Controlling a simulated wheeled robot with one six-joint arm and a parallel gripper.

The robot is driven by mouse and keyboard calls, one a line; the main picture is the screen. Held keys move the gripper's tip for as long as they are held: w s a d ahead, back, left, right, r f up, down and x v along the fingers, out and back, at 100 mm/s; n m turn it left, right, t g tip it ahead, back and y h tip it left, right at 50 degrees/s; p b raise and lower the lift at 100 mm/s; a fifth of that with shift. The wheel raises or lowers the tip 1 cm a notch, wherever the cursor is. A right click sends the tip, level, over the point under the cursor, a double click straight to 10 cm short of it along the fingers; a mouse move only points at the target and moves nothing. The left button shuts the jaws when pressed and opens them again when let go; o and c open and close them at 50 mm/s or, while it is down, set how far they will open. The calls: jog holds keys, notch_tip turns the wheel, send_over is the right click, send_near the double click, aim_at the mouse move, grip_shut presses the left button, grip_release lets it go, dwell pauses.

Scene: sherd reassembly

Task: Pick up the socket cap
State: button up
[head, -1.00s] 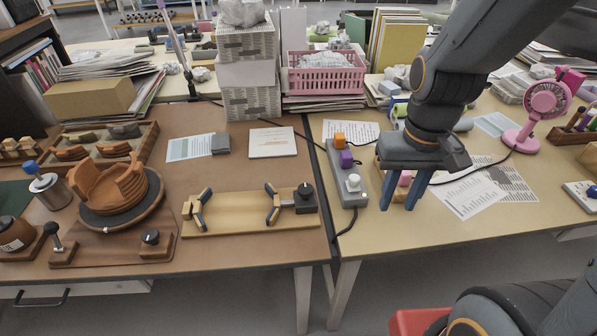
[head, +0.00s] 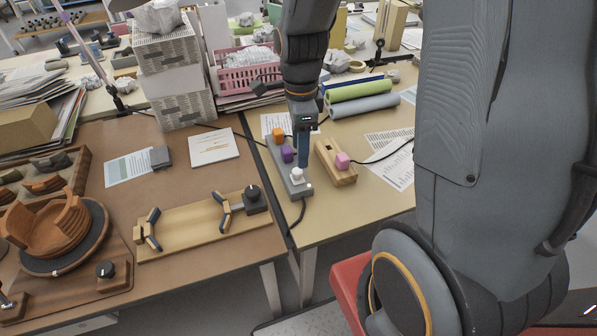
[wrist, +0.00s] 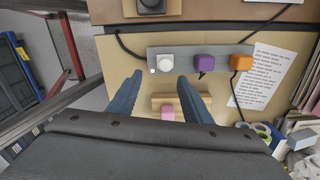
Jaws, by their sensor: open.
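A grey power strip (head: 275,155) lies on the right table near its left edge. A white knob-like piece (head: 297,175), which looks like the socket cap, sits at its near end. The piece also shows in the wrist view (wrist: 165,62), upper middle, just beyond and between my fingertips. My gripper (head: 303,165) is open and empty, pointing down above the strip close to the white piece. In the wrist view my two blue-grey fingers (wrist: 160,77) are spread wide. The exact height above the piece is hard to tell.
A purple plug (head: 287,155) and an orange plug (head: 278,134) stand on the same strip. A wooden block (head: 328,155) with a pink plug (head: 342,160) is just right of it. A clamp board (head: 190,228) lies on the left table. Black cords run nearby.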

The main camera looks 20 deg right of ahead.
aim_at(298, 171)
jog(key=m, duration=0.1)
jog(key=w+m, duration=0.1)
jog(key=m, duration=0.1)
jog(key=shift+d+f, duration=0.1)
jog(key=shift+f+p, duration=1.05)
jog(key=shift+f, duration=2.85)
jog(key=c, duration=1.1)
